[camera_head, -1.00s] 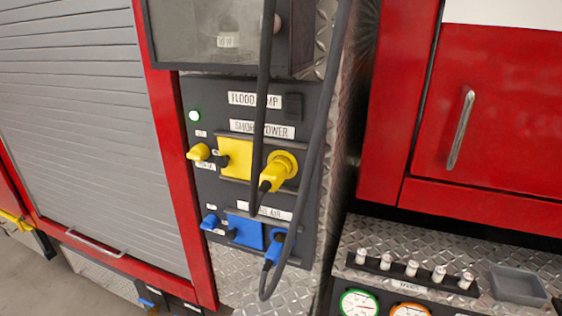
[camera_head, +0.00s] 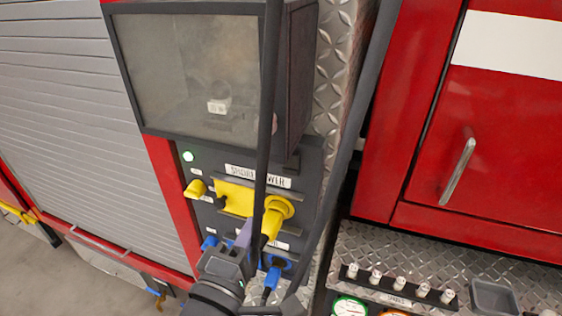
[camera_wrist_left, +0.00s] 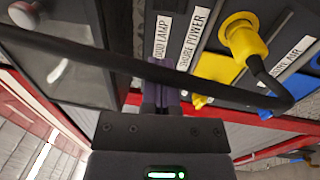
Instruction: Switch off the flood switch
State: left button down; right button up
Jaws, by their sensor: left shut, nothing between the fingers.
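The flood switch is not clearly seen now. In the head view the glass-fronted box (camera_head: 185,75) covers its label, and a dark shape at the box's lower right corner may be part of it. In the left wrist view the flood lamp label (camera_wrist_left: 163,38) shows above my fingertips, with no switch visible. The green indicator light (camera_head: 188,156) on the dark panel (camera_head: 222,167) is lit. My left gripper (camera_head: 243,232) is shut and empty in front of the panel's lower part. Its purple fingers (camera_wrist_left: 161,92) point towards the labels. My right gripper is out of view.
A black cable (camera_head: 265,110) hangs before the panel and crosses just ahead of my left fingers in the wrist view. A yellow plug (camera_head: 273,218) and a blue plug (camera_head: 272,277) stick out of the panel. A red cabinet door (camera_head: 455,130) is at right.

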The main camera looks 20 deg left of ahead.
pick_arm(q)
jog(key=p, duration=0.3)
send_near(290, 164)
jog(key=w+r, duration=0.2)
jog(key=w, duration=0.5)
jog(key=shift+w+a, duration=0.15)
jog(key=shift+a, duration=0.1)
